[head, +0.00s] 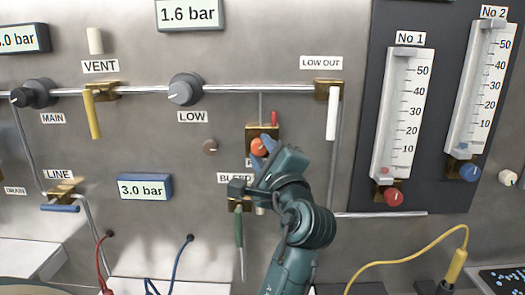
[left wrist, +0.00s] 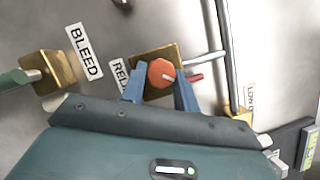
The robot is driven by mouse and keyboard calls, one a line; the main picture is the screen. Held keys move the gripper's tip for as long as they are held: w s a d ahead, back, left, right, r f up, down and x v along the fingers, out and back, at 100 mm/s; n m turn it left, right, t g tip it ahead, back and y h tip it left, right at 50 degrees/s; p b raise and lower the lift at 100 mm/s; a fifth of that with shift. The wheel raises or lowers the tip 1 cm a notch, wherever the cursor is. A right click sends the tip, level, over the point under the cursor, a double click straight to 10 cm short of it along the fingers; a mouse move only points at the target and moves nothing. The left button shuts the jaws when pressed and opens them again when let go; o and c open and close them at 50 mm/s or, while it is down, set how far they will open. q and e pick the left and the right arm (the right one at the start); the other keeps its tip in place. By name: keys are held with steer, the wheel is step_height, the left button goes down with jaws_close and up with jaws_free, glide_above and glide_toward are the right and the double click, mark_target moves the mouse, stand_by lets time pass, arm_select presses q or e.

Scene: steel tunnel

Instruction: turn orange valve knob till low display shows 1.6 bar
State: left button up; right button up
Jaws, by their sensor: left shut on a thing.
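The orange valve knob (head: 259,147) sits on a brass block, partly hidden by my left gripper in the head view. In the left wrist view the orange knob (left wrist: 161,73) shows a pale pointer mark toward the right. My left gripper (head: 264,146) is shut on it, its blue fingers (left wrist: 159,78) on either side. A label starting "REL" (left wrist: 121,76) is partly covered. The display (head: 188,14) above the LOW knob (head: 186,90) reads 1.6 bar. My right gripper is not in view.
A white lever (head: 332,113) hangs under LOW OUT, right of my arm. The BLEED valve's green handle (head: 239,240) hangs just left of my arm. A lower display (head: 145,187) reads 3.0 bar. Two gauges, No 1 (head: 402,115) and No 2 (head: 484,90), stand at right.

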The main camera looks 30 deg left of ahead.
arm_select(q)
steer(key=shift+r+n+g, duration=0.1)
steer(key=shift+n+g, duration=0.2)
steer(key=shift+n, duration=0.4)
steer(key=o, duration=1)
steer(key=shift+c, duration=0.2)
